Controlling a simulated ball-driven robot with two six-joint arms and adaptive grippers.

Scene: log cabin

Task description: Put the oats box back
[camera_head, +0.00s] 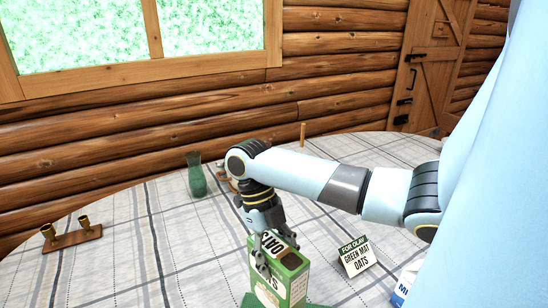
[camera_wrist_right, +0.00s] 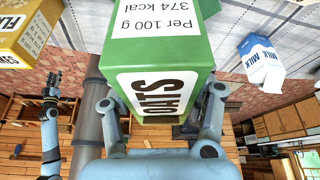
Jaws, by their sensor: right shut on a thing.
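The oats box (camera_head: 294,284) is green and white and stands roughly upright at the bottom centre of the head view. My right gripper (camera_head: 262,252) is shut on its upper part from above. In the right wrist view the oats box (camera_wrist_right: 160,55) sits between the two fingers. A green mat (camera_head: 318,306) shows at the box's foot, cut off by the frame edge; I cannot tell whether the box touches it. A card (camera_head: 356,256) right of the box reads "FOR OLAV GREEN MAT OATS". My left gripper (camera_wrist_right: 50,98) shows small in the right wrist view; its jaws are unclear.
A milk carton (camera_head: 402,287) stands at the lower right, partly hidden by my arm. A green vase (camera_head: 197,178) and a wooden holder with two cups (camera_head: 72,239) stand further back and left. A yellow box (camera_wrist_right: 25,35) shows in the wrist view. The left tablecloth is largely clear.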

